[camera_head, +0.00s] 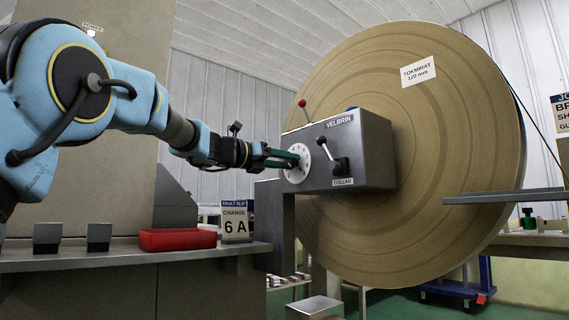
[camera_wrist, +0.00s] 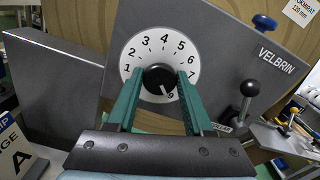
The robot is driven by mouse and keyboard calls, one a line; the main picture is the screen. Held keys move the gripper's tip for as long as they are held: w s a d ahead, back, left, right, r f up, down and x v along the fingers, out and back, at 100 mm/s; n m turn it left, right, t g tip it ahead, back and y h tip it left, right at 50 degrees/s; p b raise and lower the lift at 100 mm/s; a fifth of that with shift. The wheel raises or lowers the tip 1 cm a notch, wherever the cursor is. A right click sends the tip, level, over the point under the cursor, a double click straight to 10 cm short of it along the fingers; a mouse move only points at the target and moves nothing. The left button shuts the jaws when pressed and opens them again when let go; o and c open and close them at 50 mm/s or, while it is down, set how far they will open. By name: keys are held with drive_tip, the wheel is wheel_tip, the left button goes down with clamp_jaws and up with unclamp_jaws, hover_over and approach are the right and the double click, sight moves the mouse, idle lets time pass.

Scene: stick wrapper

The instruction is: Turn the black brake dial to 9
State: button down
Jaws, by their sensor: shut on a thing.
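The black brake dial (camera_wrist: 159,77) is a round knob on a white numbered disc (camera_wrist: 152,50), which also shows in the head view (camera_head: 297,170). The disc is on the grey VELBRIN box (camera_head: 362,150). My gripper (camera_wrist: 160,80) has one green finger on each side of the knob and is shut on it; in the head view it reaches the disc from the left (camera_head: 293,158). Numbers 1 to 7 show around the disc, with a 9 at the bottom right. A short white mark low on the knob points toward the 9. The 8 is hidden behind the right finger.
A black-knobbed lever (camera_wrist: 245,100) stands right of the dial, above the COLLAR label. A red-tipped lever (camera_head: 303,104) rises from the box top. The big brown roll (camera_head: 430,130) is behind. A red tray (camera_head: 178,240) and CHANGE 6 A sign (camera_head: 235,222) are on the bench.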

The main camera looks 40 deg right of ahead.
drive_tip(key=shift+f, duration=0.1)
drive_tip(key=shift+c, duration=1.6)
unclamp_jaws()
drive_tip(key=shift+a, duration=0.1)
drive_tip(key=a, duration=1)
drive_tip(key=shift+w+a, duration=0.3)
